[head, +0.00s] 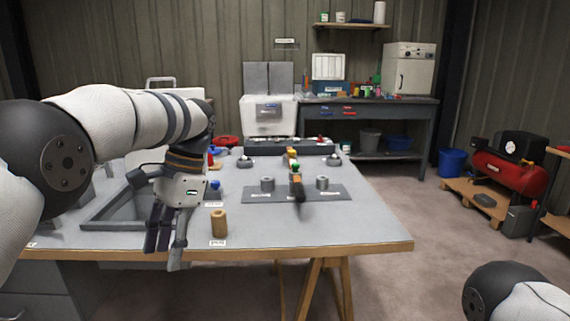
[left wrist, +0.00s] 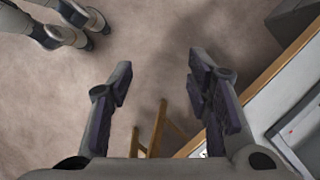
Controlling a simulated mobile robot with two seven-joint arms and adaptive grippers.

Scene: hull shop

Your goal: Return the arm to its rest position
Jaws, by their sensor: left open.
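My left arm (head: 120,120) comes in from the left in the head view and bends down at the wrist. My left gripper (head: 165,240) hangs fingers down at the table's front edge, left of a tan cylinder (head: 219,222). In the left wrist view, the same gripper (left wrist: 155,95) has its fingers apart with nothing between them. Below them are the floor and the table edge. A part of my right arm (head: 515,295) shows at the bottom right of the head view; its gripper is out of that view.
The grey table (head: 350,228) holds a sunken tray (head: 100,222) beside my gripper and a dark mat (head: 335,194) with grey cylinders. A wooden trestle (head: 318,285) stands under the table. A workbench (head: 415,125) stands behind.

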